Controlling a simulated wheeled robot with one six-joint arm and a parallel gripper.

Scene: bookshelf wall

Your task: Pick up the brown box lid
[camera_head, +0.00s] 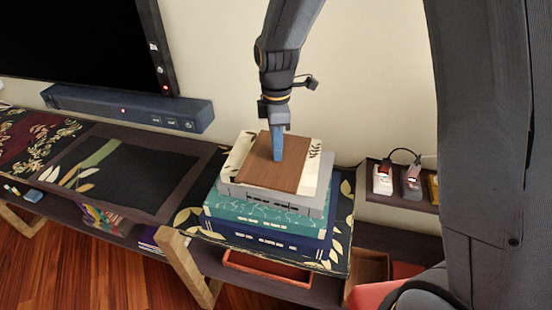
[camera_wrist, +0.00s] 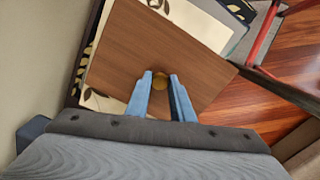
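The brown box lid (camera_head: 267,178) is a flat, square wooden-looking panel on top of a pile of books and boxes. The lid appears level.
Under the lid lie a pale leaf-patterned piece (camera_head: 312,172), a grey box (camera_head: 318,193), a teal book (camera_head: 225,212) and a blue book (camera_head: 310,243) on the bench. A soundbar (camera_head: 125,106) and screen are at left. Chargers (camera_head: 410,182) sit on a shelf at right.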

